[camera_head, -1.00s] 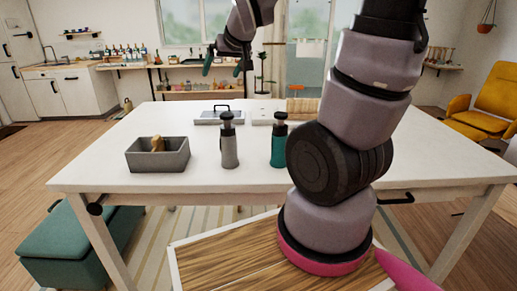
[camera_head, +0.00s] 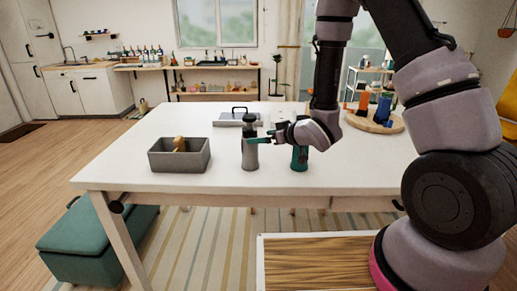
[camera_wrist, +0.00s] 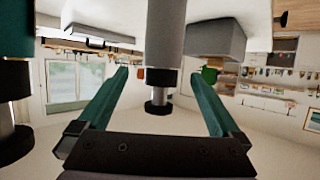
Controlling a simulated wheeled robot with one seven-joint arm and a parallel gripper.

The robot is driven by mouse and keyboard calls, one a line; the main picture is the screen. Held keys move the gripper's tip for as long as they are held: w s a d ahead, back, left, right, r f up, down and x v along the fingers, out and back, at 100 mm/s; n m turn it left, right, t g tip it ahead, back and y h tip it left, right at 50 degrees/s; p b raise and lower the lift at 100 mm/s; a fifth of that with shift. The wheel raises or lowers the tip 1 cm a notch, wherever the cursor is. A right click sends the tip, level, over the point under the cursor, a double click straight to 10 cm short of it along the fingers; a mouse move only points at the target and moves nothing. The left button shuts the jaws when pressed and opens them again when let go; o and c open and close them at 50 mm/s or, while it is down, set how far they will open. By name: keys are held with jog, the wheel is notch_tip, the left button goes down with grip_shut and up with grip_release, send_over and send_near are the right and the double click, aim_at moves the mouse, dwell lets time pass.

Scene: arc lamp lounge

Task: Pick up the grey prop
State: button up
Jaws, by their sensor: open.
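The grey prop (camera_head: 250,155) is an upright grey cylinder with a dark knobbed top, standing on the white table. In the wrist view, which is upside down, the grey prop (camera_wrist: 165,35) lies between the two teal fingers. My gripper (camera_head: 261,139) is open at the prop's upper part, reaching in from the right. In the wrist view my gripper (camera_wrist: 155,76) has a finger on each side of it, with gaps visible. A similar teal prop (camera_head: 299,158) stands just right, partly hidden by my gripper; it also shows in the wrist view (camera_wrist: 14,50).
The white table (camera_head: 220,183) has a grey bin (camera_head: 180,165) holding a yellowish item at left. A flat grey case with a handle (camera_head: 237,118) lies behind. A round wooden board (camera_head: 376,124) with orange and blue items is at right. The front left tabletop is clear.

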aim_at(244, 138)
jog(key=x, duration=0.4)
jog(key=shift+x, duration=3.05)
jog(key=shift+s+a, duration=0.1)
jog(key=shift+a, duration=0.05)
grip_shut()
